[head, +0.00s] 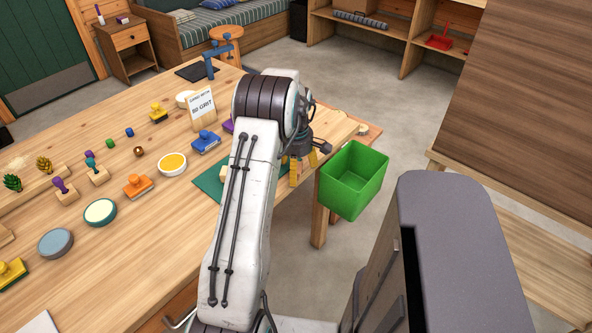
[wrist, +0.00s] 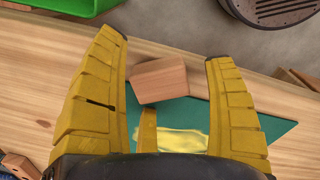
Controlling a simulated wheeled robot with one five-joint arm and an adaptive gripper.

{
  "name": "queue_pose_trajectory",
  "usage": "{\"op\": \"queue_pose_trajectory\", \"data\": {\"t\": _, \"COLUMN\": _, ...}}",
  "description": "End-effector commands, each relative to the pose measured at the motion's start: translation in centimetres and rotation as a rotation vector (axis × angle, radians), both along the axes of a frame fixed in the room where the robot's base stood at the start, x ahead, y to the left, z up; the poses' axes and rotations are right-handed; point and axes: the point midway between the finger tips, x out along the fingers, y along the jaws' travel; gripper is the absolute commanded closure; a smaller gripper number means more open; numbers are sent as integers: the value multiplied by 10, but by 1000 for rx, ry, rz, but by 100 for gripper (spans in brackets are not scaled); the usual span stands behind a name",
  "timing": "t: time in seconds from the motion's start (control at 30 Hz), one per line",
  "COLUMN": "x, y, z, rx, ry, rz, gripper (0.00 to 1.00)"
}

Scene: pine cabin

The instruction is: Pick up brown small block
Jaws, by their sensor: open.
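In the wrist view a brown wooden block (wrist: 160,80) lies partly on the wooden table and at the edge of a dark green mat (wrist: 275,127). In the head view my gripper (head: 295,170) hangs over the right end of the table, and my arm hides what lies beneath.
A green bin (head: 354,178) stands just right of the table end. Several stamps, round pads and a sign (head: 202,106) crowd the table (head: 150,230). A yellow patch (wrist: 183,140) lies near my fingers.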

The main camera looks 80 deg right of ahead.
Motion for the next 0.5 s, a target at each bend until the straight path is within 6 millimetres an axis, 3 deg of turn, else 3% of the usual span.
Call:
{"op": "queue_pose_trajectory", "data": {"t": 0.1, "x": 0, "y": 0, "z": 0, "rx": 0, "ry": 0, "rz": 0, "gripper": 23}}
{"op": "queue_pose_trajectory", "data": {"t": 0.5, "x": 0, "y": 0, "z": 0, "rx": 0, "ry": 0, "rz": 0, "gripper": 59}}
